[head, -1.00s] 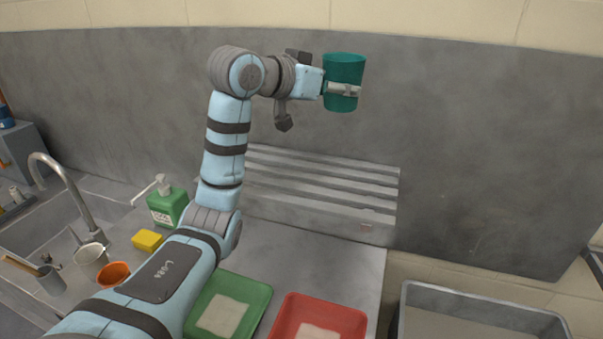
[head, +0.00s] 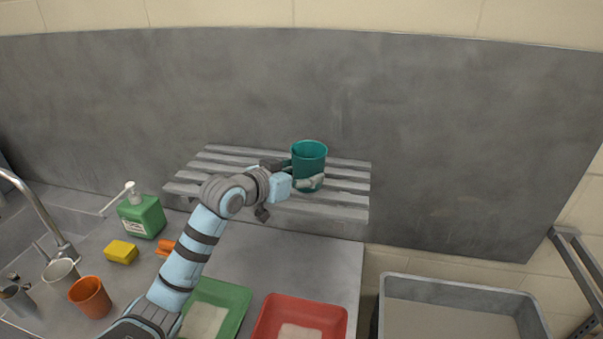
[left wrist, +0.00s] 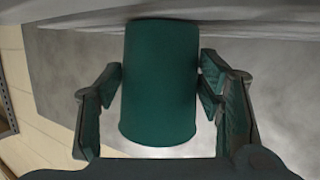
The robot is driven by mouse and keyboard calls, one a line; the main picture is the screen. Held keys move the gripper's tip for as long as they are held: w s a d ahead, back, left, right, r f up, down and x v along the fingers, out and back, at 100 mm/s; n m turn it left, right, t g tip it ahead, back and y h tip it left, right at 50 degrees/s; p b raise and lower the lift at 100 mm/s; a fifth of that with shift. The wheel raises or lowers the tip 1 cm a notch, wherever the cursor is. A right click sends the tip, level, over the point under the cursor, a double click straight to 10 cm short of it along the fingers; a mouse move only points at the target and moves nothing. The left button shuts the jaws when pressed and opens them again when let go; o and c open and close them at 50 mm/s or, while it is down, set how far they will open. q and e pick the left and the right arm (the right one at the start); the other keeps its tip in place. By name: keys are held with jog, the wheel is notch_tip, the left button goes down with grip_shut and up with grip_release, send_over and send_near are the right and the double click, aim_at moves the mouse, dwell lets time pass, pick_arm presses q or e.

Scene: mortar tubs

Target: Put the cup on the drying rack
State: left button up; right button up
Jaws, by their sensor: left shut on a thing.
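The green cup (head: 309,157) is upright over the right part of the slatted grey drying rack (head: 225,170). My left gripper (head: 308,183) is shut on the cup's lower part. In the left wrist view the cup (left wrist: 160,85) stands between the two fingers of my left gripper (left wrist: 160,92). I cannot tell whether the cup's base touches the slats. My right gripper is not in view.
A green soap bottle (head: 142,216), a yellow sponge (head: 121,252) and an orange cup (head: 90,297) are at the left by the sink. A green tray (head: 240,292) and a red tray (head: 335,317) lie in front. A grey tub (head: 450,287) stands at the right.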

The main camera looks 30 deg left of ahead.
pick_arm(q)
jog(key=o, duration=1.2)
jog(key=shift+f, duration=0.1)
jog(key=b+v, duration=0.4)
jog(key=v, duration=0.8)
jog(key=shift+a, duration=0.1)
